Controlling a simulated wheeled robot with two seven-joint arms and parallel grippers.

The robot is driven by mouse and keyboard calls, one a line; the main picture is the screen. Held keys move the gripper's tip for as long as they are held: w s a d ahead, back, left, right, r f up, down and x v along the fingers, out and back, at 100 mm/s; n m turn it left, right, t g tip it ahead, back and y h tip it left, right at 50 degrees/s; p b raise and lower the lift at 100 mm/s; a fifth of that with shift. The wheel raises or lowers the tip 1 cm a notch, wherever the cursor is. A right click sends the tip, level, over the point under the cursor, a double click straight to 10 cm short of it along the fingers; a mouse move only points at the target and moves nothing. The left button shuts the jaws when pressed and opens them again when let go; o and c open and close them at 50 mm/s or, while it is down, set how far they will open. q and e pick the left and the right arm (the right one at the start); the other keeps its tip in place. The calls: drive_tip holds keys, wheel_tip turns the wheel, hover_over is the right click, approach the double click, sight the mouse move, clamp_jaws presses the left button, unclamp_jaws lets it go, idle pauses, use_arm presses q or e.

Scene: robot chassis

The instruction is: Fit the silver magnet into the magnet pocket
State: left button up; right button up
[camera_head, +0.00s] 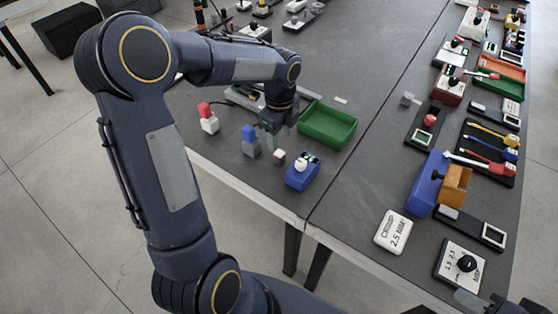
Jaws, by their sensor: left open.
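My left gripper (279,134) is open and points down over the near left part of the table. Just below it is a small block (279,157) with a pale face and a reddish side, apart from the fingers as far as I can tell. A blue fixture (300,179) with a white round part and green marks on top stands right of that block. I cannot tell for sure which piece is the silver magnet or where the magnet pocket is. A small grey block (408,99) lies farther right. My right gripper (484,302) shows only partly at the bottom right edge.
A blue-topped grey block (250,142) and a red-topped white block (208,119) stand left of the gripper. A green tray (328,124) is behind the blue fixture. The table's front edge is close.

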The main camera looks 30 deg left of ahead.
sight(280, 152)
use_arm(q)
wheel_tip(280, 152, down, 7)
drive_tip(key=shift+w+r, duration=0.1)
clamp_jaws()
idle(0.5)
